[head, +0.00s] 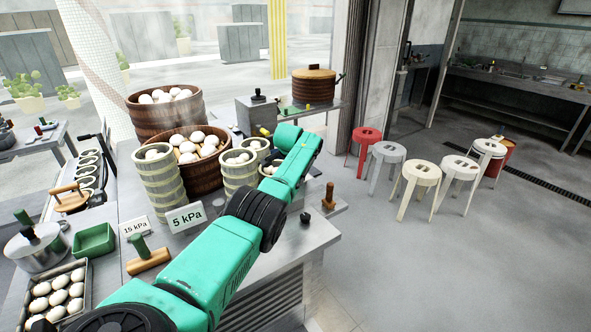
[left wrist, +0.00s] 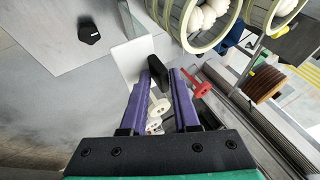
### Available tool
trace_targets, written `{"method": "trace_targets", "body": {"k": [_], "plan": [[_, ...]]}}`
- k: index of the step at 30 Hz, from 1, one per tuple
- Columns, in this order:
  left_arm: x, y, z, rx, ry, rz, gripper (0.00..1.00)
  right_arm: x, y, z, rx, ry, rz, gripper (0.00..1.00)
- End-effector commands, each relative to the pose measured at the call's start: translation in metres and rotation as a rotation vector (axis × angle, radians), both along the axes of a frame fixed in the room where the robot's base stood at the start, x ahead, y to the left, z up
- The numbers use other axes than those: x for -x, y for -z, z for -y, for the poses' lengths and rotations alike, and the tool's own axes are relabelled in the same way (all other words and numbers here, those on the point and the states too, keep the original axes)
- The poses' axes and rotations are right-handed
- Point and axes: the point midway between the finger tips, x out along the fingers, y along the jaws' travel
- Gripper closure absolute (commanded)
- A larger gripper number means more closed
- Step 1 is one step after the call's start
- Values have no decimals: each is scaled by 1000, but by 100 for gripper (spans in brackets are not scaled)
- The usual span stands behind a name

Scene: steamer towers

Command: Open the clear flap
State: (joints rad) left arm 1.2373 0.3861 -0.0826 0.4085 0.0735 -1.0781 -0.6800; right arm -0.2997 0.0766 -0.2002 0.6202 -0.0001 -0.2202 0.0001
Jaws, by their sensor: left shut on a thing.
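My left gripper (left wrist: 160,80) has two purple fingers, shut on a small black handle-like piece (left wrist: 157,66) in the left wrist view. A flat pale panel (left wrist: 131,58) lies right beside the black piece. It may be the clear flap, but I cannot tell, nor whether the two are joined. In the head view my green left arm reaches across the counter to the right side of the steamers, and its fingers are hidden. No clear flap can be made out there. My right gripper is not in view.
Steamer baskets with white buns (head: 195,147) crowd the counter left of my arm; basket rims (left wrist: 200,25) show close in the left wrist view. A 5 kPa sign (head: 187,218) stands in front. A black knob (head: 305,217) sits near the counter's right edge. Stools (head: 416,182) stand on open floor.

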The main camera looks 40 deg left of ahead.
Motion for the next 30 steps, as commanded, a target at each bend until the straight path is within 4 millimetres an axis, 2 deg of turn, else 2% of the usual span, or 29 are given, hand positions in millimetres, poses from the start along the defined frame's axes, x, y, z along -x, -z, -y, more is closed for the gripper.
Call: {"method": "trace_targets", "body": {"k": [5, 6, 17, 27, 30], "plan": [[1, 0, -2, -9, 0, -3, 100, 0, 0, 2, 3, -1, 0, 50], [1, 0, -3, -9, 0, -3, 70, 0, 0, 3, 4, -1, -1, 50], [2, -3, 2, -1, 4, -6, 70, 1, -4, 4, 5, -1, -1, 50], [16, -27, 8, -4, 0, -1, 70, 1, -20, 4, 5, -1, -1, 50], [22, -37, 13, -6, 2, 1, 70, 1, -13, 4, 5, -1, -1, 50]]}}
